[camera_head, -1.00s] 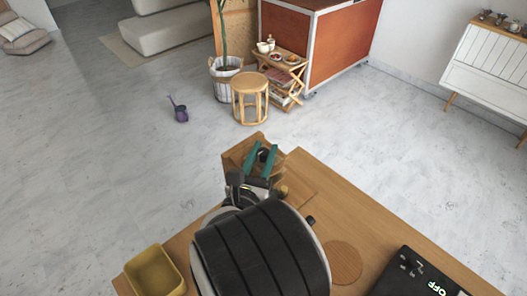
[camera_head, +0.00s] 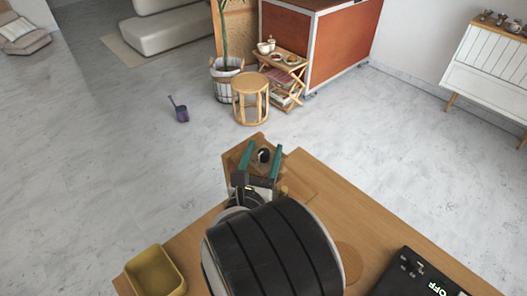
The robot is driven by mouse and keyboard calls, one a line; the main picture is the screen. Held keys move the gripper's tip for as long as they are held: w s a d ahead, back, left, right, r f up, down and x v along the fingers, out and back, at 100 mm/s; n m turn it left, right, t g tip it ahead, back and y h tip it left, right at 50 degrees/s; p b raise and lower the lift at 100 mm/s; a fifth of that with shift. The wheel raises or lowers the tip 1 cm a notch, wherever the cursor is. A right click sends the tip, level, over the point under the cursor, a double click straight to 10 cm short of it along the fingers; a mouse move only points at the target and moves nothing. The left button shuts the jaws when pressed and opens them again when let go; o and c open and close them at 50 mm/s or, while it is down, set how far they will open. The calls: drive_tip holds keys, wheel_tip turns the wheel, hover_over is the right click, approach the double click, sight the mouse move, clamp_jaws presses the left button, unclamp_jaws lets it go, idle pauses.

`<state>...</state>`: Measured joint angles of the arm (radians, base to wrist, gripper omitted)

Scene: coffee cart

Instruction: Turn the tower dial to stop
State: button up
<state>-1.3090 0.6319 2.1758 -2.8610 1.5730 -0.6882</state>
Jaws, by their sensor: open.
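A small dark knob with a pale mark (camera_head: 263,156), which looks like the tower dial, is at the wooden piece (camera_head: 235,161) at the far corner of the table. My gripper (camera_head: 264,149) has two teal fingers. They are open, one on each side of the knob, with a visible gap to it in this view. I cannot tell the finger height relative to the knob. The dial's markings are too small to read, and my arm hides part of the table below it.
A yellow bin (camera_head: 155,272) stands at the table's front left. A black device (camera_head: 408,275) with a lit display reading OFF is at the right. A round wooden disc (camera_head: 349,262) lies partly behind my arm. The tabletop (camera_head: 335,205) right of the arm is mostly bare.

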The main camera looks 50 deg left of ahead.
drive_tip(key=v, duration=1.5)
drive_tip(key=shift+s+d, duration=0.25)
drive_tip(key=shift+s, duration=0.05)
drive_tip(key=s+a+m+t+h, duration=0.2)
drive_tip(key=a+m+t+h, duration=0.15)
drive_tip(key=a+h, duration=0.25)
drive_tip(key=shift+m+g+h, duration=0.3)
drive_tip(key=shift+m+g, duration=0.15)
drive_tip(key=shift+m, duration=0.1)
drive_tip(key=w+a, duration=0.1)
drive_tip(key=w, duration=0.9)
drive_tip(key=w+a, duration=0.1)
drive_tip(key=w, duration=0.4)
drive_tip(key=shift+a, duration=0.35)
clamp_jaws()
